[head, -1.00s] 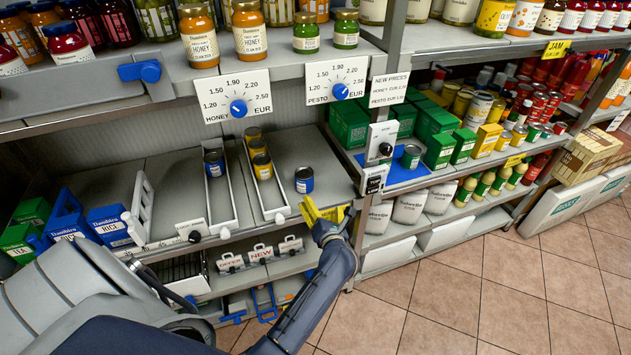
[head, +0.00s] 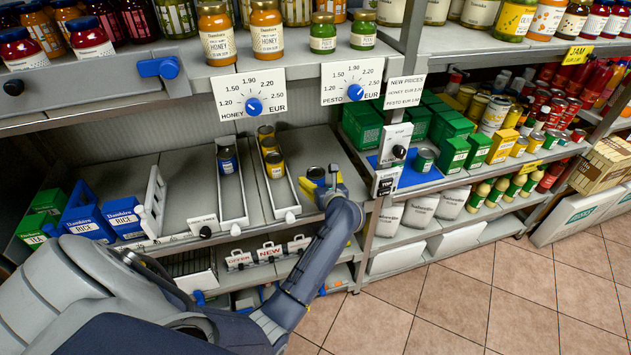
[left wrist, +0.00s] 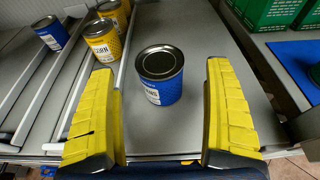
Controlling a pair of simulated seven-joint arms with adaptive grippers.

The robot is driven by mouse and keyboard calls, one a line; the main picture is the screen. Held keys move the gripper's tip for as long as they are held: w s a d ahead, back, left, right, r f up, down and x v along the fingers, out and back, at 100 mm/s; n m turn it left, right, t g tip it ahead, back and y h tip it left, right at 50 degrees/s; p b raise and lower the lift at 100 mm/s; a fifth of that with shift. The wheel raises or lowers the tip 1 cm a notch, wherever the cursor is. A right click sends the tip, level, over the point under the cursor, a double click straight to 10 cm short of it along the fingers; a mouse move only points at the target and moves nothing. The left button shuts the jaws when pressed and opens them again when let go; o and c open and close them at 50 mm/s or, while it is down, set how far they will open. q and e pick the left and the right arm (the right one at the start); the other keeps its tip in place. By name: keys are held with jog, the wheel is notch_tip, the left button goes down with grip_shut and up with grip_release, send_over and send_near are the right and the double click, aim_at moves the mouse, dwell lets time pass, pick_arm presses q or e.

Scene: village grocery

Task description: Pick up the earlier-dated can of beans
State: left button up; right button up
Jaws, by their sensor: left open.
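A blue can labelled as beans (left wrist: 161,82) stands upright on the shelf in the left wrist view. Its lid (head: 316,172) shows in the head view, mostly behind my gripper. My left gripper (head: 328,182) is open, its yellow fingers on either side of the near space, with the can ahead between them and not gripped. Another blue can (head: 227,160) stands in the left lane; it also shows in the left wrist view (left wrist: 50,33). I cannot read a date on either can. My right gripper is not in view.
Yellow corn cans (head: 274,164) stand in the white-walled lane left of the beans can. A shelf post with a white switch box (head: 395,145) and a blue mat (head: 415,178) are on the right. A shelf with price dials (head: 252,94) hangs above.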

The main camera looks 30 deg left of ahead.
aim_at(316, 172)
pick_arm(q)
jog(key=shift+x, duration=2.35)
jog(key=shift+s, duration=0.1)
jog(key=shift+c, duration=0.4)
jog(key=c, duration=1.3)
jog(key=shift+c, duration=0.6)
jog(key=shift+r, duration=0.2)
